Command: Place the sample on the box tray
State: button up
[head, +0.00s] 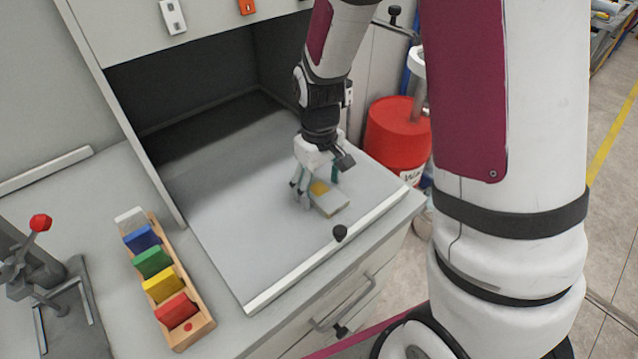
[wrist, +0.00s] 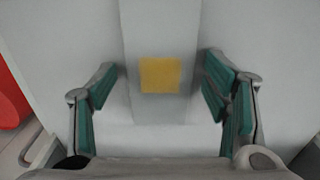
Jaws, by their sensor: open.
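A flat grey sample panel (head: 332,205) with a yellow square on it lies on the light grey worktop of the open-fronted cabinet. In the wrist view the panel (wrist: 158,38) runs up between the fingers, its yellow square in the middle. My gripper (head: 316,181) is open and points down over the panel, one green-padded finger on each side. In the wrist view my gripper (wrist: 162,72) shows gaps between both fingers and the panel. A wooden box tray (head: 201,326) stands at the lower left with upright clear, blue, green, yellow and red plates in a row.
A cabinet wall edge (head: 140,135) separates the worktop from the tray's bench. A raised white front edge (head: 322,250) with a black knob borders the worktop. A red drum (head: 395,135) stands at right. A red-knobbed lever device (head: 42,262) is left of the tray.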

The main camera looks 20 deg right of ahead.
aim_at(319, 189)
notch_tip(319, 189, up, 12)
jog(key=f, duration=0.1)
jog(key=s+r+m+t, duration=0.1)
jog(key=s+r+t, duration=0.1)
jog(key=s+r, duration=0.4)
jog(key=s+r+m+t, duration=0.2)
jog(key=s+r, duration=0.4)
jog(key=s, duration=0.6)
jog(key=shift+s+d+r+m+t, duration=0.15)
jog(key=shift+s+r+m+t, duration=0.15)
jog(key=shift+t, duration=0.1)
